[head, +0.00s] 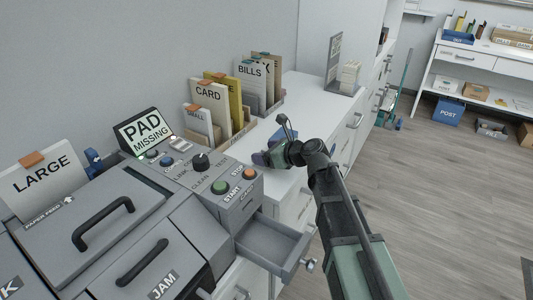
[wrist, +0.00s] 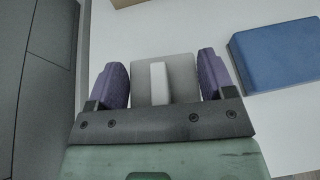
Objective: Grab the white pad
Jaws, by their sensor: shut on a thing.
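My gripper (wrist: 164,88), with purple finger pads, is shut on the white pad (wrist: 183,72) in the wrist view. The pad is a pale grey-white block with a lighter raised strip down its middle, and it sits between both fingers. In the head view my gripper (head: 267,158) is low over the white desk top, just right of the grey machine's control panel. The pad is not clearly visible there. I cannot tell whether the pad still touches the desk.
A blue block (wrist: 278,58) lies right of my gripper on the white surface (wrist: 205,25). The grey machine has an open, empty drawer (head: 270,241) at its front and a screen (head: 146,133) reading "PAD MISSING". Card folders (head: 207,100) stand behind my gripper.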

